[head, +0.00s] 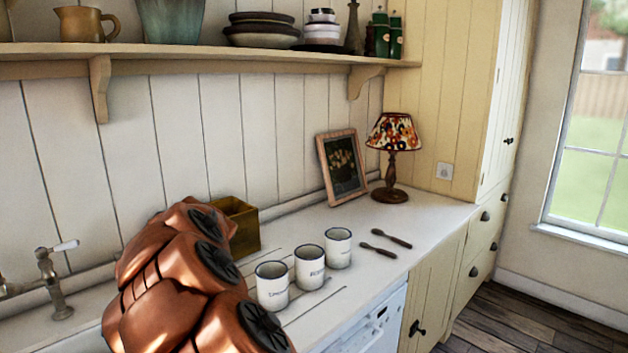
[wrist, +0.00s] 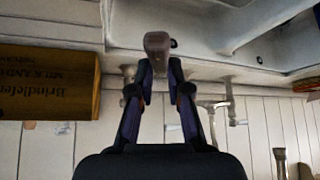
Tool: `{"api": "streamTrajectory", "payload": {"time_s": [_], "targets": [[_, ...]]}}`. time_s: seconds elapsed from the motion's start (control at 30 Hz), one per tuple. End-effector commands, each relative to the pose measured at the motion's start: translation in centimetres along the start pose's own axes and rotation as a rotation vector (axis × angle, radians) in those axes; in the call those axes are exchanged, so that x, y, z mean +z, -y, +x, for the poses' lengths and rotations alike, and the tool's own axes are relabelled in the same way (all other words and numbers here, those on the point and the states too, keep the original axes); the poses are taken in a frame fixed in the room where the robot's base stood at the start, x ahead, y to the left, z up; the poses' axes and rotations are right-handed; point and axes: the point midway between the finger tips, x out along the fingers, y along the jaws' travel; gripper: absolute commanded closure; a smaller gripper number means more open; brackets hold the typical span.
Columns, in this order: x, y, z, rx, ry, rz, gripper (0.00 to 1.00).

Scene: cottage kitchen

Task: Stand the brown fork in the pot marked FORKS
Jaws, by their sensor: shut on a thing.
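Three white enamel pots with dark rims stand in a row on the counter in the head view: a near pot (head: 272,287), a middle pot (head: 309,268) and a far pot (head: 338,249). The near and middle pots show dark lettering, too small to read surely. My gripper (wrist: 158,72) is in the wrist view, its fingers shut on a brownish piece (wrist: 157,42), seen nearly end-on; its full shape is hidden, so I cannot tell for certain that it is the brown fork. In the head view my copper arm hides the gripper.
Two dark brown utensils (head: 385,244) lie right of the pots. A wooden box (head: 243,225) stands behind the pots; it also shows in the wrist view (wrist: 45,82). A lamp (head: 391,150) and picture frame (head: 342,168) stand farther back. A tap (head: 52,283) is at left.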

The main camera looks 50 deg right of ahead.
Motion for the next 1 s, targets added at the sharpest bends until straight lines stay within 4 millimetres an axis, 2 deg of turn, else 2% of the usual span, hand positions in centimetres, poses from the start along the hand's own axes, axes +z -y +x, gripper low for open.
{"api": "streamTrajectory", "payload": {"time_s": [0.1,0.5,1.0], "targets": [[-0.8,-1.5,-0.6,-0.041,0.037,-0.061,1.0],[-2.3,-4.7,-1.9,-0.157,0.154,-0.26,1.0],[-3.4,-7.2,-3.1,-0.245,0.253,-0.454,1.0]]}}
